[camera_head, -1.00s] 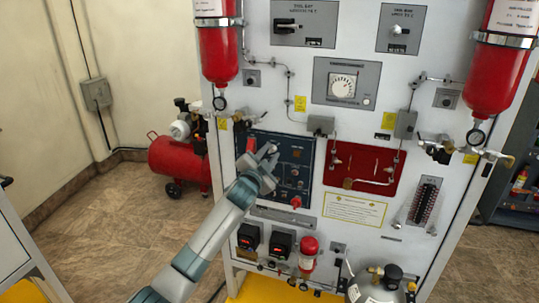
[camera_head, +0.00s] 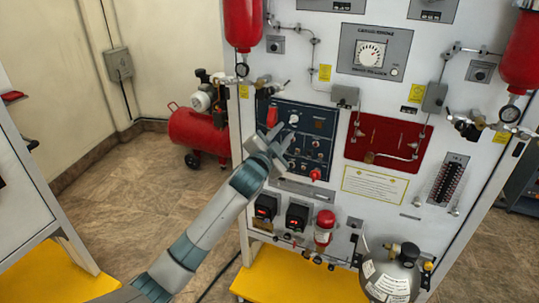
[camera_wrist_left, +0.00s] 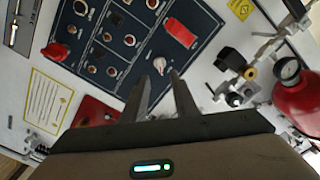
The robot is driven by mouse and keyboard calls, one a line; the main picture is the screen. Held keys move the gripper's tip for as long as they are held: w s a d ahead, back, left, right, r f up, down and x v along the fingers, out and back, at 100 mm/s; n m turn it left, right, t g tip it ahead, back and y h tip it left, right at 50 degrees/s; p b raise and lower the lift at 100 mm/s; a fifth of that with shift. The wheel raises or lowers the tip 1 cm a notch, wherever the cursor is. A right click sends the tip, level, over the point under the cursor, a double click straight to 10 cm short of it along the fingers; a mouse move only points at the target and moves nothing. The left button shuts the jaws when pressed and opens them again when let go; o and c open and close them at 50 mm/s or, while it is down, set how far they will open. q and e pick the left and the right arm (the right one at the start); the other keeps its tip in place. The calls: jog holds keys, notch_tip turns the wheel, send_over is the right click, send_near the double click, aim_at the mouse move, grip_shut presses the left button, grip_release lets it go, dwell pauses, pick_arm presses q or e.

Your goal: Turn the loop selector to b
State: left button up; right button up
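The dark blue control panel (camera_head: 318,128) is on the lower left of the white board. A small white knob (camera_head: 293,118), possibly the loop selector, sits at its upper left beside a red switch cover (camera_head: 272,116). The knob also shows in the left wrist view (camera_wrist_left: 159,65), close to one fingertip; its lettering is unreadable. My left gripper (camera_head: 281,137) is in front of the panel, just below and left of the knob. In the wrist view its two fingers (camera_wrist_left: 166,76) stand apart with a narrow gap and nothing held between them. My right gripper is out of view.
A red knob (camera_head: 315,174) sits low on the panel. Hose fittings and a gauge (camera_wrist_left: 288,70) lie close to the panel's edge, with a red cylinder (camera_wrist_left: 300,105) beyond. A red compressor (camera_head: 198,133) and a grey cylinder (camera_head: 390,272) stand lower down.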

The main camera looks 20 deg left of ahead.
pick_arm(q)
jog(key=s+b, duration=0.2)
jog(key=s, duration=0.7)
jog(key=shift+s+a, duration=0.15)
jog(key=shift+s, duration=0.25)
